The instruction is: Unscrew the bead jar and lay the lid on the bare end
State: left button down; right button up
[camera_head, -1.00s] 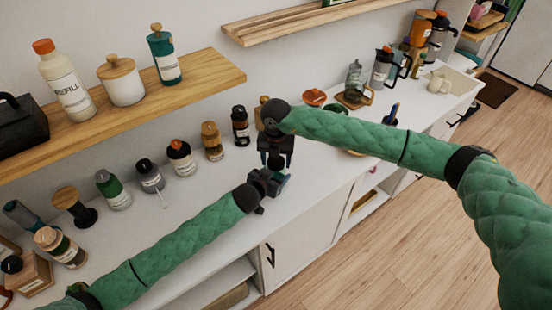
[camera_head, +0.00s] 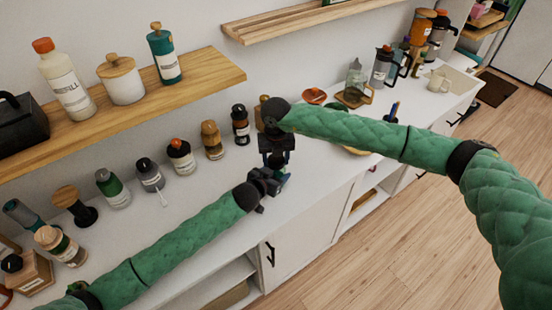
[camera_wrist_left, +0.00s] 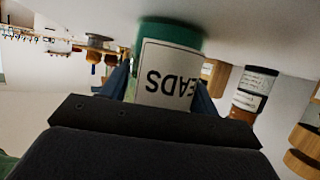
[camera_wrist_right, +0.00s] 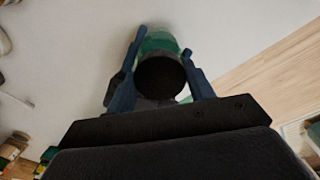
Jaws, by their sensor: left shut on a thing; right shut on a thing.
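The bead jar (camera_wrist_left: 166,75) stands on the white counter, green with a white label reading "BEADS", upside down in the left wrist view. My left gripper (camera_head: 276,182) is shut on the jar's body from the side. My right gripper (camera_head: 276,160) points down from above, shut on the jar's dark round lid (camera_wrist_right: 160,77). The green body (camera_wrist_right: 158,40) shows behind the lid in the right wrist view. In the head view the grippers hide most of the jar. I cannot tell whether the lid is loose.
A row of jars and bottles, including an orange-topped jar (camera_head: 181,158) and an amber jar (camera_head: 212,140), stands along the wall. A wooden shelf (camera_head: 205,82) hangs above. A glass jug (camera_head: 355,82) and mug (camera_head: 438,82) stand farther right. Counter around the jar is mostly clear.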

jog(key=o, duration=1.1)
jog(key=shift+c, duration=0.2)
jog(key=shift+r, duration=2.25)
jog(key=shift+c, duration=0.4)
jog(key=shift+r+m, duration=1.7)
jog(key=shift+f, duration=3.95)
jog(key=c, duration=1)
jog(key=shift+n, duration=1.7)
